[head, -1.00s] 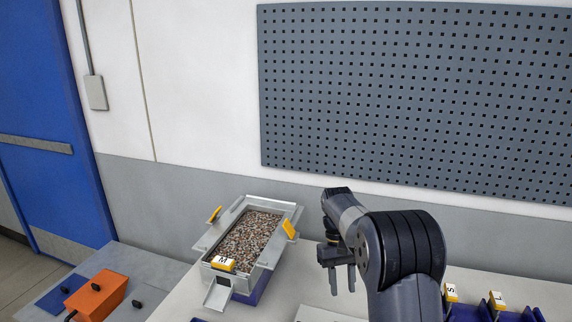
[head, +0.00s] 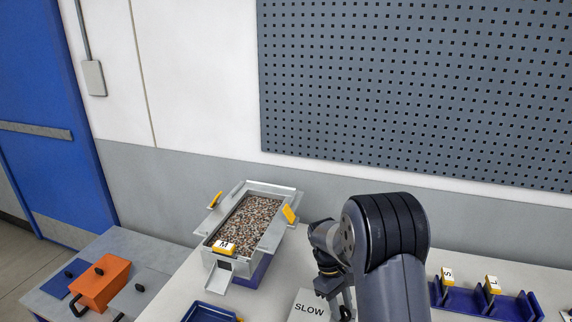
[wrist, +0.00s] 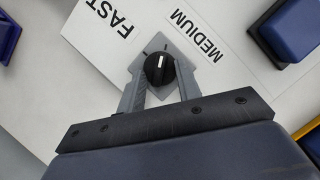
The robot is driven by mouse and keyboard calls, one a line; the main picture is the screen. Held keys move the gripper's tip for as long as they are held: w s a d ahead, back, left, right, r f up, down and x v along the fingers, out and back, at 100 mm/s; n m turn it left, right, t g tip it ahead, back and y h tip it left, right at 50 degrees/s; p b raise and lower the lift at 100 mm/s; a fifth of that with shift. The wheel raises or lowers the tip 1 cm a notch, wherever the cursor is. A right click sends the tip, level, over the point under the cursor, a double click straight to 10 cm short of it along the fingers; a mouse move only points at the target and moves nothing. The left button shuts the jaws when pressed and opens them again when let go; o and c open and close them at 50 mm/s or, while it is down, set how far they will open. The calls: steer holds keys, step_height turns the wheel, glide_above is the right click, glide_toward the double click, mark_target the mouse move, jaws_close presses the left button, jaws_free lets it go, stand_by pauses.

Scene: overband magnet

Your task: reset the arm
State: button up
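My gripper (head: 338,303) hangs from my bent arm, low over a white card marked SLOW (head: 310,307) in the head view. In the wrist view, the two fingers of my gripper (wrist: 160,62) stand apart, one on each side of a round black knob (wrist: 159,69) with a white mark. The knob sits on a grey square plate on the card, near the words FAST and MEDIUM. I cannot tell whether the fingers touch the knob or are above it. Nothing is seen held clear of the table.
A grey hopper of mixed granules (head: 222,262) with an M tag stands left of my arm. A blue tray (head: 207,312) lies in front of it. A blue rack (head: 487,304) with yellow tags is at right. An orange box (head: 104,283) is far left. A pegboard (head: 420,90) hangs behind.

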steer(key=n, duration=0.2)
steer(key=n+t+h, duration=0.1)
steer(key=n, duration=0.2)
steer(key=shift+s+a+n+t+b, duration=0.25)
steer(key=shift+n+t+b, duration=0.05)
steer(key=shift+n+t, duration=0.1)
steer(key=v, duration=1)
steer(key=shift+r+b, duration=0.2)
steer(key=shift+b, duration=0.1)
steer(key=shift+s+a, duration=0.1)
